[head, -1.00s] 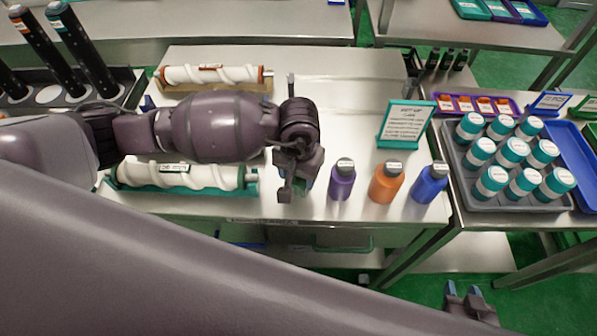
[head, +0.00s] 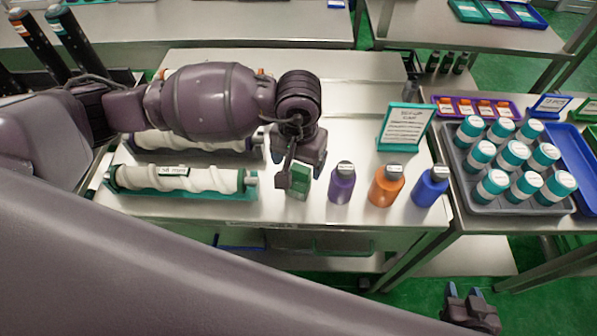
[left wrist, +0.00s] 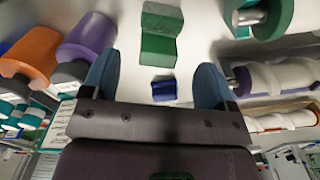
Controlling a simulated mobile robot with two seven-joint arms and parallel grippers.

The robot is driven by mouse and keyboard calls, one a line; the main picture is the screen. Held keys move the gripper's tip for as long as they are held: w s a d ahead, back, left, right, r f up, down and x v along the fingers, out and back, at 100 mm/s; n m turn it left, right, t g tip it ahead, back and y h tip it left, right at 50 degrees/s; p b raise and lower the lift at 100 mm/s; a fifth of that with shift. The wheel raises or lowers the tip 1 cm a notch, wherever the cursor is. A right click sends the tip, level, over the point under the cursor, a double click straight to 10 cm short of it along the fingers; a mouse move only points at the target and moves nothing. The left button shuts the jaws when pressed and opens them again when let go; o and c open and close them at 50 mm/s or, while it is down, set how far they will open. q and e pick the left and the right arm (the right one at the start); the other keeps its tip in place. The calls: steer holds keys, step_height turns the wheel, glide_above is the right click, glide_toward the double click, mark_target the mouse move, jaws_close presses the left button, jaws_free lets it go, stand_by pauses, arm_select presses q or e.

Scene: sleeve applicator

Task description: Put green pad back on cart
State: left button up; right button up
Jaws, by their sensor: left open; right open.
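The green pad (head: 298,181) is a small green block near the front edge of the steel worktop, left of the purple bottle (head: 342,183). In the left wrist view the pad (left wrist: 160,35) is a stepped green block beyond the fingertips. My left gripper (head: 302,172) is over the pad and hides part of it. Its blue-grey fingers (left wrist: 157,70) are spread with nothing held between them. A small blue block (left wrist: 163,90) also shows between the fingers. My right gripper (head: 471,296) is open and empty, low at the bottom right, away from the worktop.
An orange bottle (head: 386,185) and a blue bottle (head: 430,186) stand right of the purple one. A green-based roller (head: 185,181) lies to the left. A teal-framed sign (head: 404,127) stands behind the bottles. A grey tray (head: 520,205) holds several teal-capped jars.

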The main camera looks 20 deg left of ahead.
mark_target(298, 182)
arm_select(q)
step_height(298, 182, up, 6)
arm_select(e)
steer(key=shift+f, duration=0.25)
stand_by(0.4)
arm_select(q)
steer(key=shift+r, duration=0.1)
arm_select(e)
steer(key=shift+w, duration=0.1)
